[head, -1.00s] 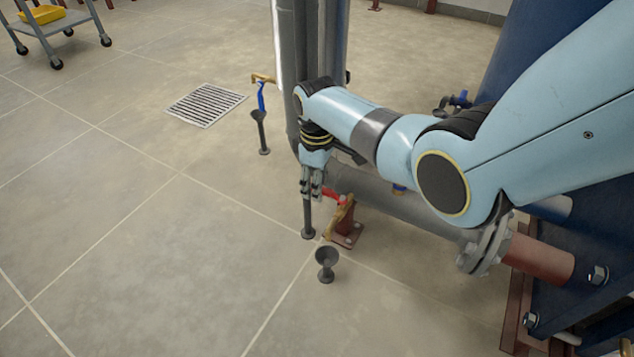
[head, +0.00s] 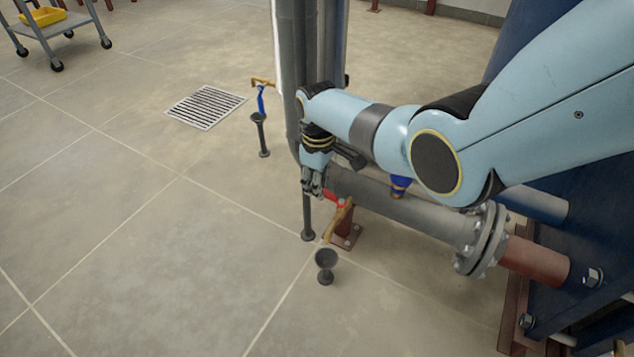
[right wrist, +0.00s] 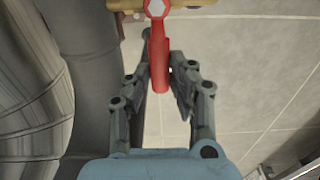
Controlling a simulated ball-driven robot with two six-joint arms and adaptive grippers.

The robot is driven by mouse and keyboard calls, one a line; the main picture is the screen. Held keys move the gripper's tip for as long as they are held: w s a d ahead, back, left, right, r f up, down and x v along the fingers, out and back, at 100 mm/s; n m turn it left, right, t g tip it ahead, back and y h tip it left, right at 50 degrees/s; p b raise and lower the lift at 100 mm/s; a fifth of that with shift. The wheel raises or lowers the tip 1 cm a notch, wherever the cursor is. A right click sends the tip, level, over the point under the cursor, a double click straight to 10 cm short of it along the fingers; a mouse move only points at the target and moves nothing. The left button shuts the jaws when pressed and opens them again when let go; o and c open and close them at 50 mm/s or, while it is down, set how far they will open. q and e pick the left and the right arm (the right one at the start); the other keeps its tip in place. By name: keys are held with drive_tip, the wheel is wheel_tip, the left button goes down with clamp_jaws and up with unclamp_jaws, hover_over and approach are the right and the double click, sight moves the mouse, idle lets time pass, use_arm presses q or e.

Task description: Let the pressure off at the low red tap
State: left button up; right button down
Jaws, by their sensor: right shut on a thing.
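The low red tap has a red lever (head: 334,199) on a brass body (head: 340,219), beside the lower pipe. My right gripper (head: 314,190) is down at the free end of this lever. In the right wrist view the red lever (right wrist: 159,55) runs between the two fingers of my right gripper (right wrist: 160,75), which is shut on it. A dark funnel (head: 326,261) stands on the floor below the brass spout. In the head view the fingers partly hide the lever's tip. My left gripper is not in view.
A grey flanged pipe (head: 415,217) runs close behind the tap, and upright pipes (head: 310,60) rise behind the gripper. A blue-handled tap (head: 261,99) stands farther back over another funnel (head: 258,120). The tiled floor to the left is clear around a drain grate (head: 206,105).

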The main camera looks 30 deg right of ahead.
drive_tip(key=c, duration=1.2)
unclamp_jaws()
drive_tip(key=shift+r, duration=0.1)
wheel_tip(320, 180, up, 12)
drive_tip(key=shift+f, duration=0.1)
drive_tip(key=shift+s+d, duration=0.1)
drive_tip(key=shift+d, duration=0.05)
